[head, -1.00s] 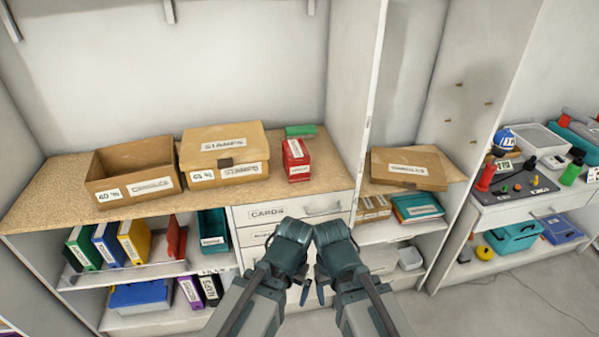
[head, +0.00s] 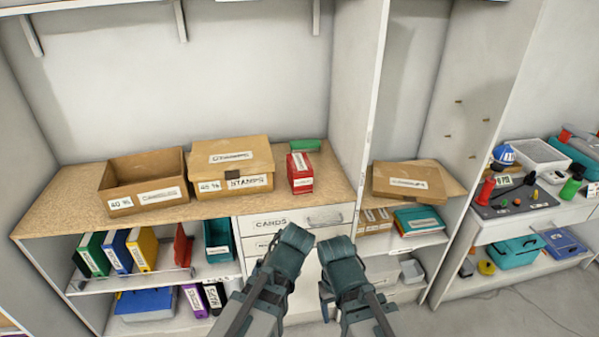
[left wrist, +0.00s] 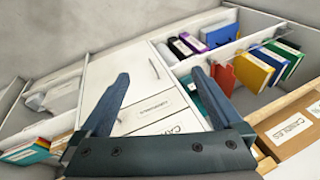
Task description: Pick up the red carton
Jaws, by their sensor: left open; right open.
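The red carton (head: 300,173) stands upright on the wooden counter, right of the stamps box, with a white label on its front. My left gripper (head: 286,254) is in front of the drawers, below and apart from the carton. In the left wrist view its two fingers (left wrist: 160,92) are spread with nothing between them; the carton is not seen there. My right gripper (head: 338,268) is beside the left one, also below the carton and apart from it. It is open, and its fingers are mostly hidden in the head view.
A stamps box (head: 232,165) and an open cardboard box (head: 144,182) stand left of the carton. A green item (head: 305,145) lies behind it. A white upright panel (head: 357,90) rises to its right. Drawers (head: 290,221) and shelves with binders (head: 142,248) are below the counter.

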